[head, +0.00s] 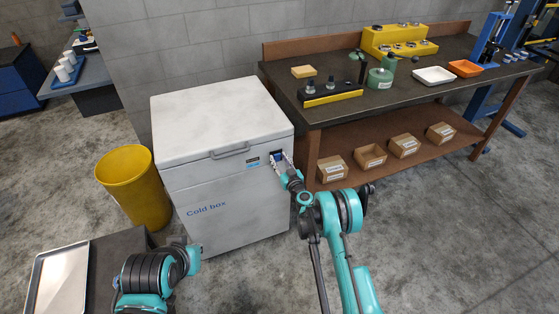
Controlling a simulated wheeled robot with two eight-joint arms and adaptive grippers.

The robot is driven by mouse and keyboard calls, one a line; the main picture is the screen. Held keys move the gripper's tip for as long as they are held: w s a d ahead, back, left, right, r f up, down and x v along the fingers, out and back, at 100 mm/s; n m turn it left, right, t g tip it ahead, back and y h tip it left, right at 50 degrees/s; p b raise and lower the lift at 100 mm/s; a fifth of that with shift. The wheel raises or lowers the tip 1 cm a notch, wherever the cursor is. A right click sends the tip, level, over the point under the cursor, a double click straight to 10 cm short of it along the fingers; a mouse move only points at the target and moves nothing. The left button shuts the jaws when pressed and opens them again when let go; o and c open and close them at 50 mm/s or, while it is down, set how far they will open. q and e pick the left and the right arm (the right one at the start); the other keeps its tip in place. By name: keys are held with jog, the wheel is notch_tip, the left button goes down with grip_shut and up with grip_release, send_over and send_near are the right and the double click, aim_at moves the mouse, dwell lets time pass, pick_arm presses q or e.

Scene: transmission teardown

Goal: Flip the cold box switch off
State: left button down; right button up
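The cold box (228,205) is a white chest with a grey handle on its lid and "Cold box" lettered in blue on its front. A small blue display shows on its upper front edge. A small dark blue switch area (278,155) lies to the right of the display, partly hidden by my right gripper. My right gripper (279,160) is at this spot with its fingers apart, one on either side of the dark area. I cannot tell whether it touches the switch, or which way the switch is set. My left arm is at the bottom left; its gripper does not show.
A yellow bin (134,188) stands left of the cold box. A metal tray (58,283) lies on a dark surface at the lower left. A workbench (405,99) with parts on top and small cardboard boxes on its shelf stands at the right. The floor at the right is clear.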

dwell(0.3)
jog(key=v, duration=0.7)
jog(key=shift+s, duration=0.25)
jog(key=s+r+g, duration=0.2)
jog(key=s+r, duration=0.2)
jog(key=r, duration=0.3)
jog(key=s+a+r+g, duration=0.1)
jog(key=s+r, duration=0.3)
jog(key=r, duration=0.3)
jog(key=s+r+g, duration=0.2)
jog(key=s+r, duration=0.1)
jog(key=r, duration=0.5)
jog(key=s+d+f+m+g+h, duration=0.1)
jog(key=s+d, duration=0.4)
jog(key=s, duration=1)
jog(key=s+d+f+m+g+h, duration=0.1)
jog(key=s+d, duration=0.5)
jog(key=s, duration=1)
jog(key=m+g+h, duration=0.1)
jog(key=g+h, duration=0.1)
jog(key=h, duration=0.1)
jog(key=shift+s+m+g+h, duration=0.3)
jog(key=shift+m+h, duration=0.1)
